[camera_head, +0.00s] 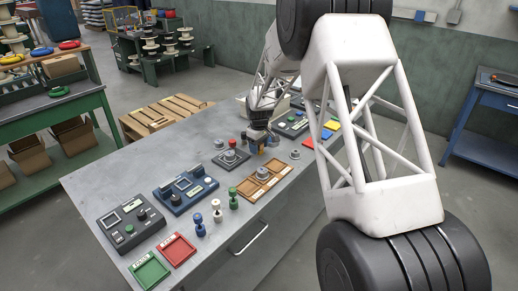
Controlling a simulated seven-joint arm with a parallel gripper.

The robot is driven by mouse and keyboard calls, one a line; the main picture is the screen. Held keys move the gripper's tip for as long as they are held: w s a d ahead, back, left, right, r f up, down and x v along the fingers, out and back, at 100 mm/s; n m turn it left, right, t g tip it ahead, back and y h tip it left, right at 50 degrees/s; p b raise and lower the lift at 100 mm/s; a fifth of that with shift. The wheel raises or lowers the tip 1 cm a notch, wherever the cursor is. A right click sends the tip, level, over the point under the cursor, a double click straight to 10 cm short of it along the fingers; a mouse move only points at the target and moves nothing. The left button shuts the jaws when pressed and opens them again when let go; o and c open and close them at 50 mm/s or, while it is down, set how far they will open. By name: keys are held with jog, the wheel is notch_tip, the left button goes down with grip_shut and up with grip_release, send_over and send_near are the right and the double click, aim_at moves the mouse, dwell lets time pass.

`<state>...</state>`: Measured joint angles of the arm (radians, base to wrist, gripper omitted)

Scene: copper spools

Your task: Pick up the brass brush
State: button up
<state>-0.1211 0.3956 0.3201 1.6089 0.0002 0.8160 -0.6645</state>
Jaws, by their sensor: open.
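My gripper (262,140) hangs low over the middle of the grey workbench, at the end of my white arm. It is open. Small tan and blue bits show around its fingers, too small to tell apart. I cannot make out a brass brush for certain; it may be hidden by my gripper or arm. The brown divided tray (251,188) lies just in front of my gripper, with a round grey metal piece (262,173) on it.
A red-knobbed device (232,156) stands left of my gripper. Blue (199,224), white and green (233,198) spools stand nearer the front. Red (176,249) and green (149,271) trays lie at the front left. The bench's left rear (150,150) is clear.

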dwell(0.4)
jog(key=c, duration=1)
jog(key=shift+r, duration=0.15)
jog(key=shift+r, duration=4.85)
jog(key=o, duration=0.4)
jog(key=shift+c, duration=1.6)
